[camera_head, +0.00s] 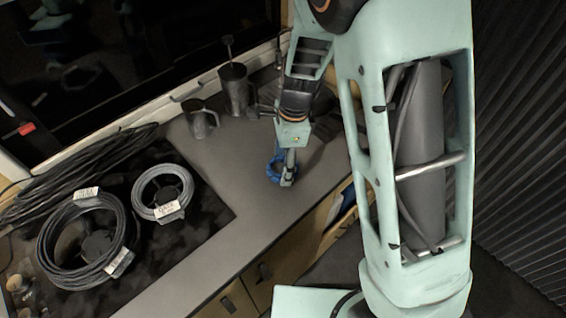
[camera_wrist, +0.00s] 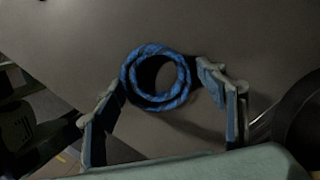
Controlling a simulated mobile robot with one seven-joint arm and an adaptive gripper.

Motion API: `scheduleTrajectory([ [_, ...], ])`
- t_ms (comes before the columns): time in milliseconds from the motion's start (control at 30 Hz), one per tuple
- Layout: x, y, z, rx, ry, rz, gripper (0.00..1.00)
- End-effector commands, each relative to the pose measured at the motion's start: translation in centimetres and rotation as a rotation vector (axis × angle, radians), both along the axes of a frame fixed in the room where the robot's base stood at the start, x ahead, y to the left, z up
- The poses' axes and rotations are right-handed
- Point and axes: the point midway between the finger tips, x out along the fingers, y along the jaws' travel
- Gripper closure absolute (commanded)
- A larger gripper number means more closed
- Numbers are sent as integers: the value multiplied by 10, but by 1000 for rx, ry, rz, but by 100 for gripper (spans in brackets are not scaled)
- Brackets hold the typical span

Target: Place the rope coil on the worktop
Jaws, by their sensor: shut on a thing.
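The rope coil (camera_head: 273,168) is a small ring of blue rope. In the wrist view, the coil (camera_wrist: 150,50) lies between my two fingertips, its open centre facing the camera. My gripper (camera_head: 287,176) points down and is shut on the coil, with a finger at either side. The coil is over the grey worktop (camera_head: 222,165), close to its surface, near the front edge. I cannot tell whether it touches the surface. The worktop (camera_wrist: 60,45) fills much of the wrist view behind the coil. Part of the coil is hidden by my gripper in the head view.
A metal mug (camera_head: 201,121) and a tall dark container (camera_head: 234,92) stand at the back of the worktop. Black and grey cable coils (camera_head: 88,240) (camera_head: 162,192) lie on a dark mat at left. Wooden drawers (camera_head: 258,285) are below. Worktop left of my gripper is clear.

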Motion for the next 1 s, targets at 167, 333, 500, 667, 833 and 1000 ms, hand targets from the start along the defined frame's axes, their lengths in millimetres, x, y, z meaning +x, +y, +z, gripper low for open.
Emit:
scheduleTrajectory([
  [167,0,0,-4,0,1,0,33],
  [333,0,0,-3,0,0,0,17],
  [500,0,0,-3,0,0,0,17],
  [667,0,0,2,0,-1,1,17],
  [833,2,-2,25,3,-5,1,17],
  [1000,3,-6,63,4,-6,1,17],
])
